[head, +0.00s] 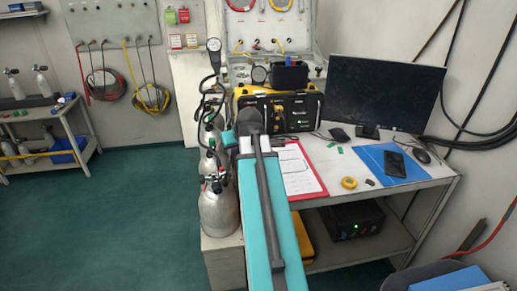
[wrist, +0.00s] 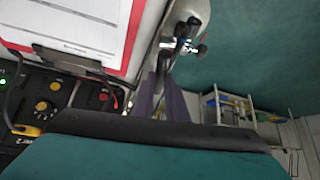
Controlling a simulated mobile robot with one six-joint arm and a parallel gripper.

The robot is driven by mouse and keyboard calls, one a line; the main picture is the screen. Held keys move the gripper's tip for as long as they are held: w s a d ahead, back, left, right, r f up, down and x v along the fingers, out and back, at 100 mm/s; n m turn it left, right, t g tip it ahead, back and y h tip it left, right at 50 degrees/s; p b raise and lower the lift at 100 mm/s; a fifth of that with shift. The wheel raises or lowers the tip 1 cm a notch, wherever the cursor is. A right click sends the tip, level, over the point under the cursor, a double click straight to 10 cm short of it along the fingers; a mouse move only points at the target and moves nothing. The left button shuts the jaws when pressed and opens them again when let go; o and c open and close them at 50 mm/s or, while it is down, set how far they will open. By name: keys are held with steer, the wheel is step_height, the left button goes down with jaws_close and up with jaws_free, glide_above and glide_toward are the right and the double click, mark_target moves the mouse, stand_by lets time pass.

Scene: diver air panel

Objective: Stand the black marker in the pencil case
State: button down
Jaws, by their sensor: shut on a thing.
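My gripper (wrist: 163,88) shows in the wrist view as two purple-grey fingers, shut on a thin dark thing that appears to be the black marker (wrist: 161,63). Only a short part of it shows, against the diving cylinder beyond. In the head view my own arm hides the gripper and the marker. A black open-topped box (head: 290,76), which looks like the pencil case, stands on the yellow and black air panel (head: 283,108). A blue thing sticks up out of it. My gripper is apart from this box, which I cannot make out in the wrist view.
A clipboard (head: 301,172), yellow tape roll (head: 349,183), blue folder (head: 369,155) with a black phone, and a monitor (head: 381,93) occupy the bench. Diving cylinders (head: 218,210) stand beside its left end. Hoses hang near the panel. The floor at left is clear.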

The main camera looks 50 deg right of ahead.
steer(key=w+a+n+y, duration=0.1)
steer(key=w+a, duration=0.4)
steer(key=a, duration=0.8)
steer(key=w+a+f+n+y, duration=0.1)
steer(key=w+a, duration=0.4)
steer(key=a, duration=0.9)
steer(key=w+a+n, duration=0.2)
steer(key=w+a, duration=0.4)
steer(key=a, duration=0.7)
steer(key=shift+a+f+t+y, duration=0.2)
steer(key=shift+a+t+y, duration=0.15)
steer(key=shift+t+y, duration=0.05)
steer(key=shift+w, duration=0.2)
